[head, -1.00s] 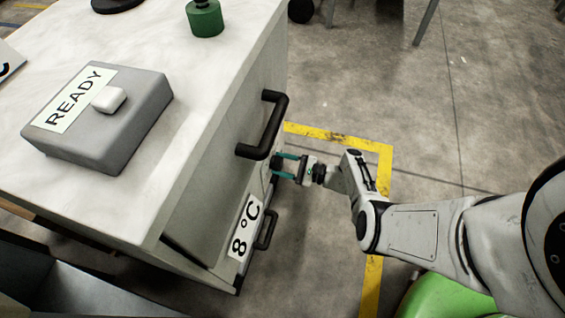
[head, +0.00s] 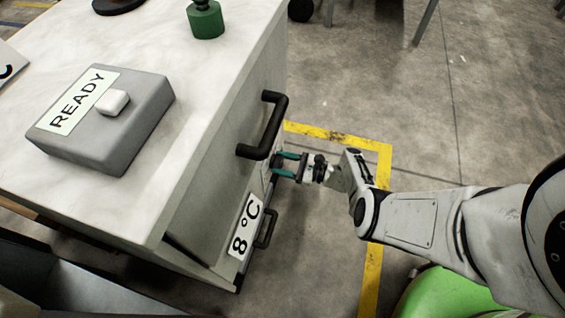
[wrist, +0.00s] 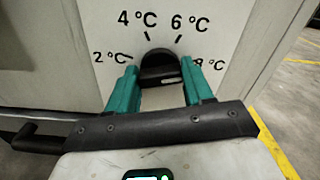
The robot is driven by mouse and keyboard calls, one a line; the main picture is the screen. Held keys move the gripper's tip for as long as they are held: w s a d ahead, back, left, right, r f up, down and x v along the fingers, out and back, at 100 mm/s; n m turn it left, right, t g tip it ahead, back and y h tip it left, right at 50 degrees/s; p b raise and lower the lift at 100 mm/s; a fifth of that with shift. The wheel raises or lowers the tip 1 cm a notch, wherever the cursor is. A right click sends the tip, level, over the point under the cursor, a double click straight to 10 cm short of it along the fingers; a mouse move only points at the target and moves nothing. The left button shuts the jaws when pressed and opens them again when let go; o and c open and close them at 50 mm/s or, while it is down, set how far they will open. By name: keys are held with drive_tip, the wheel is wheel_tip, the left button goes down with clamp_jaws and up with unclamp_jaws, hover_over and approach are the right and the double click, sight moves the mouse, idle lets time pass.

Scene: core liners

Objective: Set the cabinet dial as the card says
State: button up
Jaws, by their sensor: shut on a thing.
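The cabinet dial (wrist: 160,66) is a black knob on the pale cabinet front, with 2 °C, 4 °C, 6 °C and 8 °C printed around it. My gripper (wrist: 160,90) has its teal fingers shut on the dial, one on each side. The right finger partly covers the 8 °C print. I cannot tell which mark the dial points at. In the head view my gripper (head: 278,164) meets the cabinet front below the big handle. A white plate reading 8 °C (head: 245,227) is on the cabinet front.
A grey box (head: 110,130) marked READY with a white button and a green object (head: 206,20) stand on the cabinet top (head: 200,85). A large black handle (head: 270,127) juts out close to my gripper; a smaller one (head: 266,228) sits lower. The floor to the right is open.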

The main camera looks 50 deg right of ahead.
drive_tip(key=shift+f, duration=0.1)
drive_tip(key=o, duration=1)
drive_tip(key=shift+o, duration=0.2)
drive_tip(key=v, duration=1)
drive_tip(key=shift+s+p, duration=0.35)
drive_tip(key=shift+s, duration=0.05)
drive_tip(key=shift+d, duration=0.15)
